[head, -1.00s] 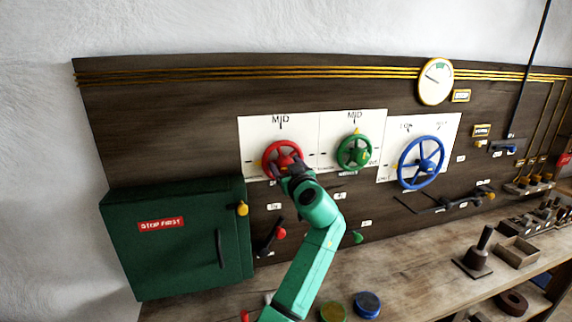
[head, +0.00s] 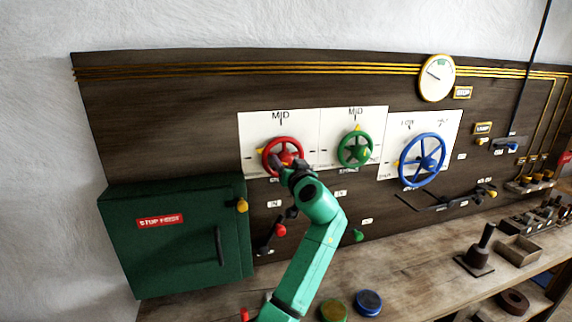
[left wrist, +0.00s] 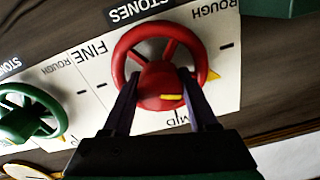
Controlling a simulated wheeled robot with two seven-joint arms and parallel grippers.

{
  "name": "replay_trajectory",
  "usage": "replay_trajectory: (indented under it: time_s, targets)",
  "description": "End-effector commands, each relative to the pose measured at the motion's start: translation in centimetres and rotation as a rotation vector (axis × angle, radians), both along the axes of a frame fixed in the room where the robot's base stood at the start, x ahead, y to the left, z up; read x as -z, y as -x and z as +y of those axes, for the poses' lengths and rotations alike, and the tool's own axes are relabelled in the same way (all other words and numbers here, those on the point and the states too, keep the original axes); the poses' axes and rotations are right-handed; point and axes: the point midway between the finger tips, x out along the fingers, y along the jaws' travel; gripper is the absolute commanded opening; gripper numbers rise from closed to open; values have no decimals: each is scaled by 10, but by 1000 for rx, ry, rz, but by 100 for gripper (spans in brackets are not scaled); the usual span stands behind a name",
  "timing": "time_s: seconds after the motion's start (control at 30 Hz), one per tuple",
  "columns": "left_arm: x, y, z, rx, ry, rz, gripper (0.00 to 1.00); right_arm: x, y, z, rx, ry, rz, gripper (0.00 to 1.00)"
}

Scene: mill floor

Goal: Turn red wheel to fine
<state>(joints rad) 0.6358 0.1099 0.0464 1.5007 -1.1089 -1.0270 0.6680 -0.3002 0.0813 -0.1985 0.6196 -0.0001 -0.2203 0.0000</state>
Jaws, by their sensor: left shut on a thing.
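The red wheel (head: 283,155) is mounted on a white plate (head: 254,128) on the dark panel, left of the green wheel. My left gripper (head: 289,165) reaches it from below and is shut on it. In the left wrist view, which is upside down, my left gripper's purple fingers (left wrist: 158,85) lie on both sides of the red wheel's hub (left wrist: 160,85). A yellow pointer (left wrist: 213,76) sits at the rim on the ROUGH side, between MID and ROUGH. The FINE label (left wrist: 90,52) is on the opposite side. My right gripper is not in view.
The green wheel (head: 355,149) and larger blue wheel (head: 422,160) stand to the right. A dark green cabinet (head: 180,255) juts out at the left. Short levers with red (head: 280,230) and green (head: 358,236) knobs are below. The wooden bench (head: 400,265) holds small parts.

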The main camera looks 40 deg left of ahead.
Motion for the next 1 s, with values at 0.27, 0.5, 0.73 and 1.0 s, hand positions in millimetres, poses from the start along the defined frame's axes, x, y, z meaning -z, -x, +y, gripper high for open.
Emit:
replay_trajectory:
  time_s: [0.27,0.5,0.73,1.0]
  targets:
    - [0,0,1,-3,-150,217,4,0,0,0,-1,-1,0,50]
    - [-1,0,0,-1,-281,405,4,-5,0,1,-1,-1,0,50]
    - [-1,0,0,-1,-405,585,4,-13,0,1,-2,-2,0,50]
    - [-2,0,0,-1,-553,797,4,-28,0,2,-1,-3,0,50]
